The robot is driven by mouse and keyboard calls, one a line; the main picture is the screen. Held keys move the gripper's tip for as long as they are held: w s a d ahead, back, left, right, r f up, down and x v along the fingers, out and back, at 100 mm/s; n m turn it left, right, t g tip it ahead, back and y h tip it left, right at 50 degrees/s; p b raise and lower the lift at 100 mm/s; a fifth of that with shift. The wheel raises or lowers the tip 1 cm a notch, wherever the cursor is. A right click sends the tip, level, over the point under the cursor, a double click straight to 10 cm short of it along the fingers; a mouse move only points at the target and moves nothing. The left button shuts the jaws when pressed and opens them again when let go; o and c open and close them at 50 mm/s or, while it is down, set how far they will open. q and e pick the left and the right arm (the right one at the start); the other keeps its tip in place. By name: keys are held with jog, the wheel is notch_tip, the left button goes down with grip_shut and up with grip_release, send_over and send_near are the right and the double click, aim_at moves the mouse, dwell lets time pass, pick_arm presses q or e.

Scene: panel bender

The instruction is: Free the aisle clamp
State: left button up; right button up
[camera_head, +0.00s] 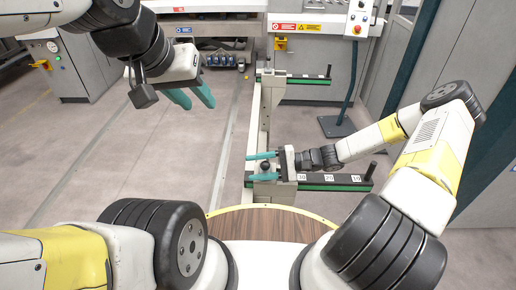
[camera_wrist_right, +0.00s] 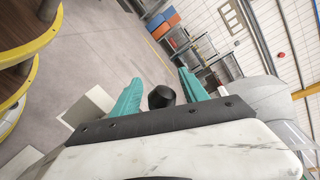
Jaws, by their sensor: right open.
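A black round knob (camera_head: 266,166) stands at the left end of the near green-edged bar (camera_head: 325,186); I take it as the clamp's handle, but no label confirms this. My right gripper (camera_head: 263,166) is open, with its teal fingers on either side of the knob. In the right wrist view the knob (camera_wrist_right: 162,97) shows between the two fingers, with gaps on both sides. My left gripper (camera_head: 200,106) is open and empty, raised over the floor at the upper left.
A far green-edged bar (camera_head: 305,79) crosses the same upright rail (camera_head: 254,120). Another black knob (camera_head: 371,169) stands at the near bar's right end. A pedestal control panel (camera_head: 360,18) stands behind. A round wooden table edge (camera_head: 265,222) lies close in front. Floor at left is clear.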

jog(key=d, duration=0.5)
jog(key=d+r, duration=0.1)
jog(key=d, duration=0.1)
jog(key=shift+w+d, duration=0.3)
jog(key=shift+d, duration=0.1)
jog(key=shift+r, duration=0.1)
